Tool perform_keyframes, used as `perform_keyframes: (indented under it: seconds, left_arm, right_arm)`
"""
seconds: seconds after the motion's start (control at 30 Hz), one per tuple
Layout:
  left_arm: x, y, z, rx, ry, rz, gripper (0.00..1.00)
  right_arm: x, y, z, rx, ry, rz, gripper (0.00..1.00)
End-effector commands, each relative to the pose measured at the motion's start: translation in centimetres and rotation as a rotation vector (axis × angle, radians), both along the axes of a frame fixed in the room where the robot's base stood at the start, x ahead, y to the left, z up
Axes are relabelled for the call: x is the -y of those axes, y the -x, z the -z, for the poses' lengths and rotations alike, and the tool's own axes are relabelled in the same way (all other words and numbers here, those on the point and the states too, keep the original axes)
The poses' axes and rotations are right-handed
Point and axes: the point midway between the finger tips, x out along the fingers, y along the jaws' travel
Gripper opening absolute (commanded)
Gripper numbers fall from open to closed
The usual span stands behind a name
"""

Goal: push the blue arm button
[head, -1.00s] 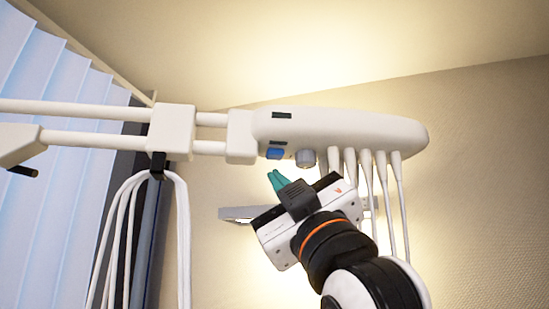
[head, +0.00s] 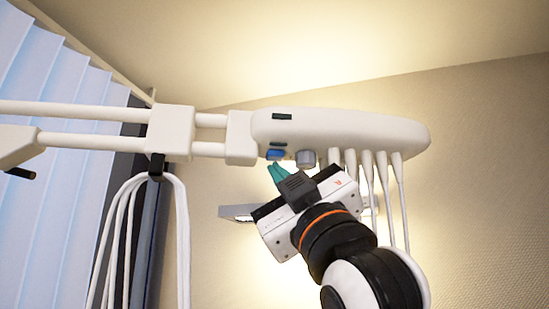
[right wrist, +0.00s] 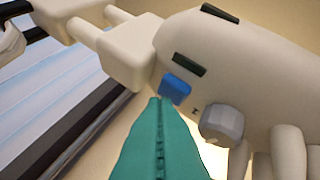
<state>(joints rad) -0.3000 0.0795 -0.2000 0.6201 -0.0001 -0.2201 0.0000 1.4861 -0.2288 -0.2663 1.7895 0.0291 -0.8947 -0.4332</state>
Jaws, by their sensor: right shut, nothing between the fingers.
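The blue button (head: 276,154) sits on the underside edge of the white arm unit (head: 350,127), left of a grey knob (head: 305,158). The blue button also shows in the right wrist view (right wrist: 176,89), just above the fingertips. My right gripper (head: 273,167) is shut and empty, its green fingers pointing up at the button from just below. In the right wrist view my right gripper (right wrist: 160,101) overlaps the button's lower left edge; I cannot tell whether they touch. My left gripper is not in view.
White hoses (head: 382,185) hang from the unit, behind and right of my right gripper. Two white rails (head: 85,140) run left to a joint block (head: 171,132). Looped cables (head: 128,215) hang from a black hook. A grey tray (head: 235,212) shows behind the gripper.

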Motion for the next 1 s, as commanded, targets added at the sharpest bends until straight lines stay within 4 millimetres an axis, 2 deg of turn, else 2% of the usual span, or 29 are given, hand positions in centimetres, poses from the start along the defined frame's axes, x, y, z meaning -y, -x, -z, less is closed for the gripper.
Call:
perform_keyframes:
  seconds: [0.67,1.0]
  left_arm:
    - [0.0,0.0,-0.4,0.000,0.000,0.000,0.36]
    - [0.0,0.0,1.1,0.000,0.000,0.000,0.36]
  right_arm:
    - [0.0,0.0,-0.6,0.000,0.000,0.000,0.00]
    - [0.0,0.0,1.1,0.000,0.001,0.001,0.00]
